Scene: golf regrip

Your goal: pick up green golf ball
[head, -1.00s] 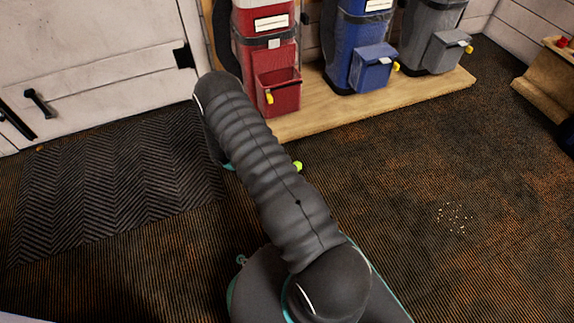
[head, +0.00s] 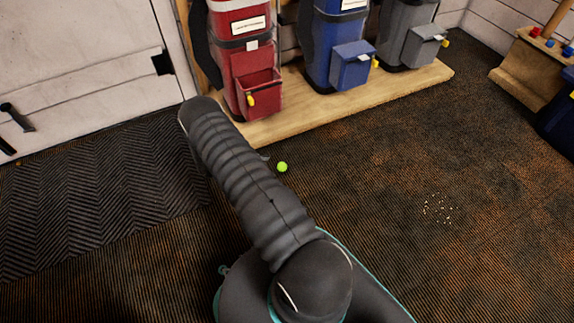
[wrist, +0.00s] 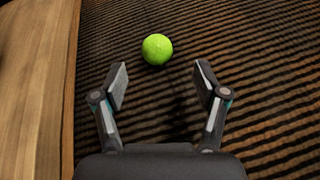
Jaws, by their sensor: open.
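The green golf ball (head: 282,167) lies on the dark ribbed carpet, just right of my arm in the head view. In the wrist view the ball (wrist: 157,49) is beyond the fingertips, near the line between them. My gripper (wrist: 161,83) is open and empty, its two fingers spread apart. The ball is not between the fingers. In the head view my gripper is mostly hidden behind my arm.
A wooden platform (head: 345,107) holds a red bag (head: 238,60), a blue bag (head: 335,45) and a grey bag (head: 405,35). Its edge runs along the left of the wrist view (wrist: 40,90). A herringbone mat (head: 95,190) lies left. Small pale specks (head: 438,209) lie on open carpet at right.

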